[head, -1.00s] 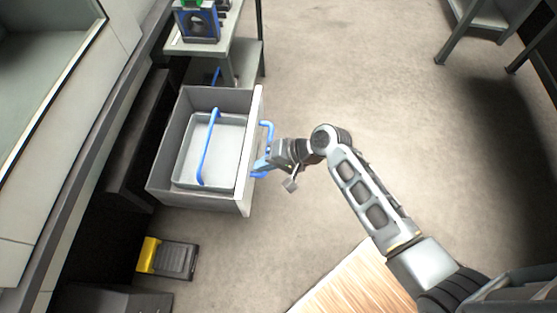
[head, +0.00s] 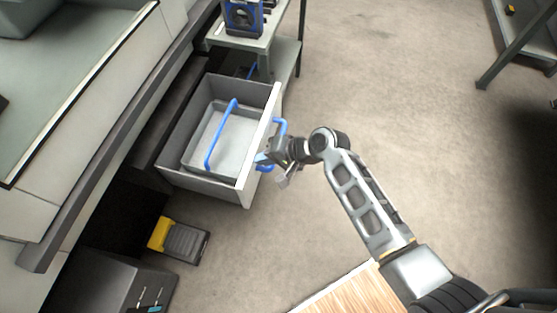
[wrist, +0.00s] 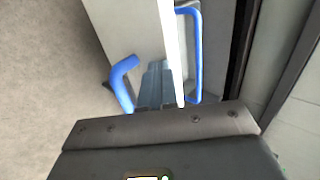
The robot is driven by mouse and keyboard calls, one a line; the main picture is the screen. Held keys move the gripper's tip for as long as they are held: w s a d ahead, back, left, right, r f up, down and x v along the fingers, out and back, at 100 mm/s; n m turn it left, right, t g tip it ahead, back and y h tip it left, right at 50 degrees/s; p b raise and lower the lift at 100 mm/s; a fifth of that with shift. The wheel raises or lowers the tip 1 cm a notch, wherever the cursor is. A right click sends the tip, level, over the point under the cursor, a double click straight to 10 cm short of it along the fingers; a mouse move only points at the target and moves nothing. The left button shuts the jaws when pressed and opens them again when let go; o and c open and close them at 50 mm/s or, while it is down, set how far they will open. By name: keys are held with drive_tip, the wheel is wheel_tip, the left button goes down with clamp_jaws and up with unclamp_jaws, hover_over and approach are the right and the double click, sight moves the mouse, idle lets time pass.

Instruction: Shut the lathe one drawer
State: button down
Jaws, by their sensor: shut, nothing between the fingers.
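The grey drawer (head: 262,150) stands open from the machine at the left in the head view. Its blue handle (head: 280,125) is on the outer side of the front panel. My gripper (head: 263,158) is shut and empty at the front panel, beside the lower part of the handle. In the wrist view my fingers (wrist: 155,85) are close to the panel's edge (wrist: 172,50), with the handle's blue bend (wrist: 122,75) just left of them. Whether the fingertips touch the panel is hidden.
A grey tray (head: 232,158) with a blue bar (head: 222,130) lies in the drawer. A yellow and black pedal (head: 180,240) is on the floor below it. A small table (head: 262,40) stands behind the drawer. The floor at the right is mostly clear.

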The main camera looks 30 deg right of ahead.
drive_tip(key=w+a+b, duration=0.7)
drive_tip(key=w+a, duration=1.1)
drive_tip(key=shift+r, duration=0.1)
drive_tip(key=shift+w+a+r, duration=0.1)
drive_tip(key=shift+a, duration=0.05)
